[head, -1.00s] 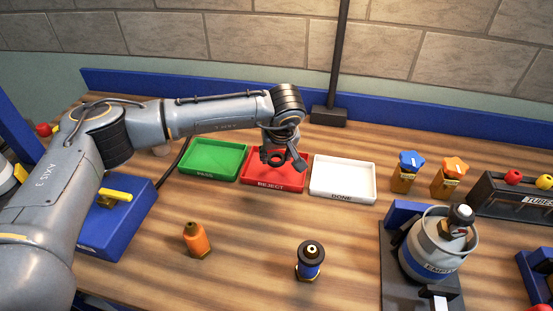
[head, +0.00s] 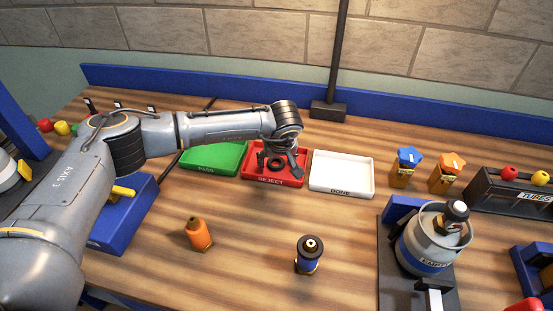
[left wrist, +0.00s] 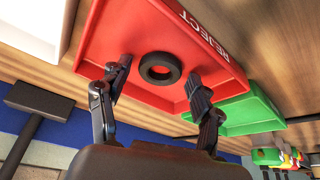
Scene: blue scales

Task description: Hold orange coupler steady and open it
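The orange coupler (head: 198,236) stands upright on the table at the front left, with a brown top, and nothing touches it. My left gripper (head: 277,164) is over the red REJECT tray (head: 285,183), far behind and right of the coupler. In the left wrist view its two fingers (left wrist: 158,72) are spread wide. A black ring (left wrist: 160,68) is between them, with a gap to each finger, and appears to lie on the tray floor. The ring also shows in the head view (head: 275,165). My right gripper is not in view.
A blue coupler (head: 308,256) stands right of the orange one. Green PASS (head: 207,169) and white DONE (head: 341,187) trays flank the red one. A blue block with a yellow handle (head: 123,191) is at left; a grey canister (head: 432,247) is at right. Bare wood surrounds the couplers.

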